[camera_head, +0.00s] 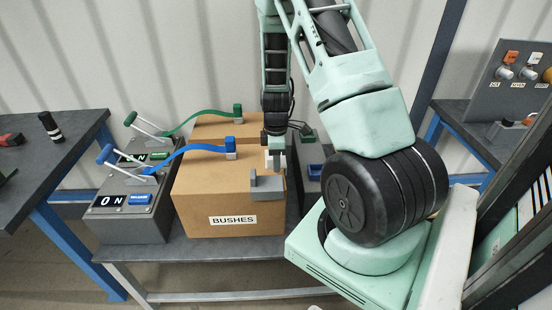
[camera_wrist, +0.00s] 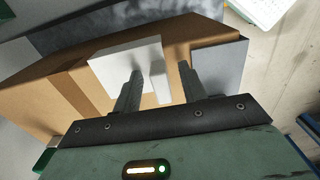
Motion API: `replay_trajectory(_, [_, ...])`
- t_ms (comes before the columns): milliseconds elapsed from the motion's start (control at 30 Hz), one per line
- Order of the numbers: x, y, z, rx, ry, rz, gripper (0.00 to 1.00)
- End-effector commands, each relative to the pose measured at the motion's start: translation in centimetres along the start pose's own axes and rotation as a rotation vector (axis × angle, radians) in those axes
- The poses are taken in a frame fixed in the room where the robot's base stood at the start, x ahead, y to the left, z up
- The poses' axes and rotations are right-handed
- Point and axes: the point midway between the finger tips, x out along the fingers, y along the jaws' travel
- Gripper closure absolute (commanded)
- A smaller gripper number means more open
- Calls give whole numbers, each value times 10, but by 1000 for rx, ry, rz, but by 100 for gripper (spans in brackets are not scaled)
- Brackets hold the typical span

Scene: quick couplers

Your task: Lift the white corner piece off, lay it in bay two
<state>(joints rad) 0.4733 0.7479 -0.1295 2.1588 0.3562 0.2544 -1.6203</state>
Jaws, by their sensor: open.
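The white corner piece (camera_wrist: 112,62) sits on the edge of a cardboard box in the wrist view. It has a broad flat face and a narrow upright flange. My gripper (camera_wrist: 161,72) is open, with its two dark fingers apart and the flange showing between them. I cannot tell whether either finger touches it. In the head view my gripper (camera_head: 276,150) points down over the box's right side, and the white piece is mostly hidden there. I cannot make out a marking for bay two.
The box labelled BUSHES (camera_head: 220,201) carries a grey corner piece (camera_head: 267,186) at its front right. Blue (camera_head: 190,149) and green (camera_head: 205,112) straps run over the boxes from levers on the left. A dark side table (camera_head: 62,140) stands left, and a panel with knobs (camera_head: 510,85) right.

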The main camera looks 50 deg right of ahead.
Motion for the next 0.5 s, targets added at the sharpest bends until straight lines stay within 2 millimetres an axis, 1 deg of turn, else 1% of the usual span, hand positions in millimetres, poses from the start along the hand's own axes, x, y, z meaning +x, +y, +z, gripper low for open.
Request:
replay_trajectory(33, [0, 0, 0, 0, 0, 0, 67])
replay_trajectory(67, [0, 0, 0, 0, 0, 0, 75])
replay_trajectory(100, [0, 0, 0, 0, 0, 0, 86])
replay_trajectory(133, [0, 0, 0, 0, 0, 0, 94])
replay_trajectory(167, [0, 0, 0, 0, 0, 0, 100])
replay_trajectory(233, [0, 0, 0, 0, 0, 0, 100])
replay_trajectory(267, [0, 0, 0, 0, 0, 0, 90])
replay_trajectory(300, [0, 0, 0, 0, 0, 0, 100])
replay_trajectory(500, [-1, 0, 0, 0, 0, 0, 100])
